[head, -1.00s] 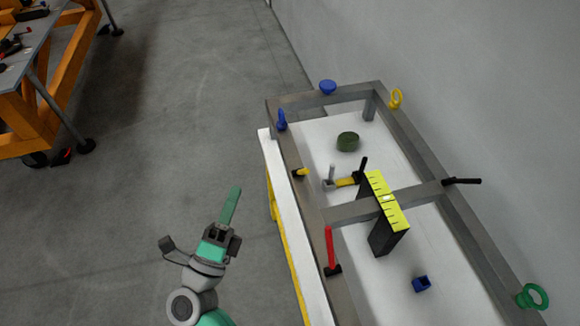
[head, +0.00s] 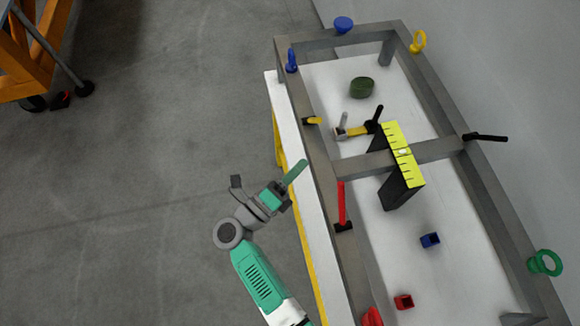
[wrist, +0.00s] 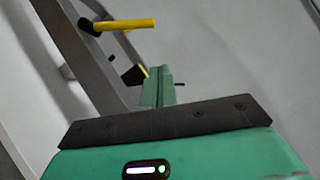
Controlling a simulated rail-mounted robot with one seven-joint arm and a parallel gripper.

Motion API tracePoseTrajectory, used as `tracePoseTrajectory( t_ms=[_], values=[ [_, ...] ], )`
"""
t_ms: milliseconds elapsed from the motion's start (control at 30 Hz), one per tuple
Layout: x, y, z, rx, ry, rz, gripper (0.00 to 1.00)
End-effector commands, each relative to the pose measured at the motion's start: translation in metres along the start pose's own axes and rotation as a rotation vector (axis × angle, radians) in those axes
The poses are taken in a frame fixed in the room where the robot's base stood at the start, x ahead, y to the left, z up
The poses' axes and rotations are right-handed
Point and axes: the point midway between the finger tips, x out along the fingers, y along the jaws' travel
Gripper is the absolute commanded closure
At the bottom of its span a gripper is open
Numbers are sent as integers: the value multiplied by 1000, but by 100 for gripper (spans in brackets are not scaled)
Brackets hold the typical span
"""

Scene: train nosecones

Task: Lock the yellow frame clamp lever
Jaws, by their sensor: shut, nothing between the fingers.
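A short yellow lever with a black base (head: 313,120) sits on the left rail of the grey metal frame (head: 318,165). In the wrist view, a yellow lever (wrist: 123,24) sticks out sideways from a black pivot on a grey bar, above and left of my fingers. My gripper (head: 298,171) has long green fingers pressed together, with nothing between them. It is left of the frame's left rail, below the yellow lever in the head view, and apart from it. The green fingertips (wrist: 160,80) also show in the wrist view.
A red lever (head: 342,205) and a blue lever (head: 291,60) stand on the same rail. Open floor lies left of the white table (head: 285,125).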

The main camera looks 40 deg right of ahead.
Motion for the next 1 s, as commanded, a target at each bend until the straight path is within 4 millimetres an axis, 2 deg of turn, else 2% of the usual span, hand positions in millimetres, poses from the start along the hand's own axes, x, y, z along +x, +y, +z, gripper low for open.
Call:
tracePoseTrajectory(
  t_ms=[200,400,600,1000],
  values=[
    [48,-2,0,0,2,-2,100],
    [71,-1,20,1,0,-1,100],
    [78,0,28,0,-2,-1,100],
    [81,-2,28,-7,3,2,100]
  ],
)
